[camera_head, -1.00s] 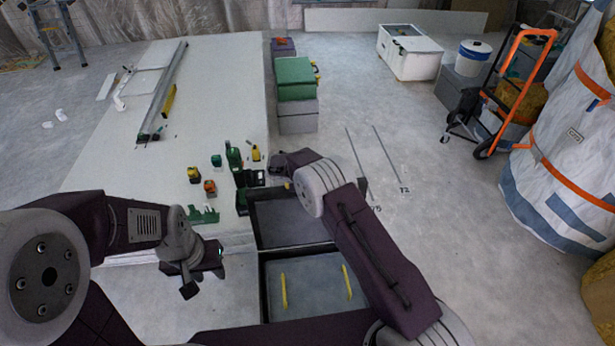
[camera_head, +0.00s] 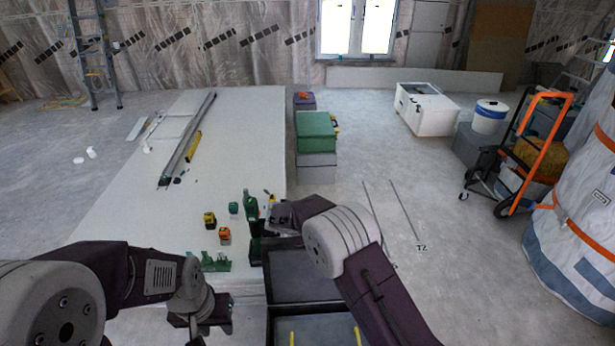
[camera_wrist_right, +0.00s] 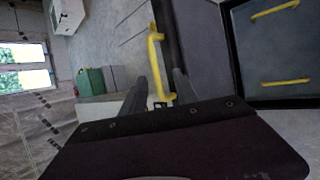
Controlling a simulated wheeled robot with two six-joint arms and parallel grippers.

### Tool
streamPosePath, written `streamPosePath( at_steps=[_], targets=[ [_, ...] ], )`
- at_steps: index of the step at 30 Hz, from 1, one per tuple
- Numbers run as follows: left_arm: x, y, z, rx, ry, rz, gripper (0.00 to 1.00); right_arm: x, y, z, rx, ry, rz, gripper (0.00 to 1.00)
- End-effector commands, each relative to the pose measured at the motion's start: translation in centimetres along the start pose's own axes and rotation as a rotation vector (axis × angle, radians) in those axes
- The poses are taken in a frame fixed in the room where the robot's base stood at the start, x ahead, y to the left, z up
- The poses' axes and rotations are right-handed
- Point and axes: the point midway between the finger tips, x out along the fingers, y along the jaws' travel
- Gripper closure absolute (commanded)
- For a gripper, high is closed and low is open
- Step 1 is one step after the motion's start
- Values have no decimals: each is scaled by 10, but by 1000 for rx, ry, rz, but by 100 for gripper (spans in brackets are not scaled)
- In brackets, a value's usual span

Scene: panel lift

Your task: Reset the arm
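My right arm reaches forward over the dark bins in the head view, and its gripper (camera_head: 280,216) is small and partly hidden there. In the right wrist view my right gripper (camera_wrist_right: 160,77) has its two dark fingers apart. A yellow handle (camera_wrist_right: 155,52) shows beyond and between them, and I see nothing clasped. My left arm comes in from the left, bent, with its gripper (camera_head: 203,318) low over the pale floor panel. The left fingers are too dark and small to read.
Two dark bins (camera_head: 302,278) lie below my right arm. Green and yellow tools (camera_head: 218,262) stand on the white panel (camera_head: 240,125). Green and grey boxes (camera_head: 316,130) stand beyond. A white cabinet (camera_head: 428,115) and an orange hand truck (camera_head: 545,140) are at right.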

Motion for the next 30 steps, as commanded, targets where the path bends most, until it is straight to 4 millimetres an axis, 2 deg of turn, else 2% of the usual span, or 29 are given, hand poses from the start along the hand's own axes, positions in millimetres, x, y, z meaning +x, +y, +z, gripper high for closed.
streamPosePath(
  at_steps=[2,5,8,9,11,12,13,14,15,16,19,21,22,25,30],
  targets=[
    [-2,0,0,0,0,0,64,0,2,4,5,-4,-2,64],
    [-13,0,-1,0,0,0,64,-12,28,28,56,-11,14,64],
    [-31,1,-3,0,0,0,64,-42,70,80,151,-27,40,64],
    [-40,1,-4,0,0,0,64,-57,77,111,206,-39,24,64],
    [-53,1,-6,0,0,0,64,-81,71,157,312,-47,-32,64],
    [-62,1,-6,0,0,0,64,-97,58,184,400,-45,-85,64],
    [-68,1,-7,0,0,0,64,-110,43,202,476,-42,-131,64],
    [-74,2,-8,0,0,0,64,-123,26,217,559,-35,-179,64],
    [-82,2,-8,0,0,0,64,-141,-1,232,675,-28,-249,64],
    [-86,2,-9,0,0,0,64,-153,-23,240,765,-23,-302,64],
    [-93,2,-10,0,0,0,64,-186,-96,243,1048,-17,-468,64],
    [-92,2,-10,0,0,0,64,-198,-138,233,1197,-29,-563,64],
    [-90,2,-9,0,0,0,64,-201,-153,227,1243,-37,-598,64],
    [-89,2,-9,0,0,0,64,-207,-184,215,1362,-73,-679,64],
    [-89,2,-9,0,0,0,64,-206,-181,209,1453,-71,-685,64]
  ],
)
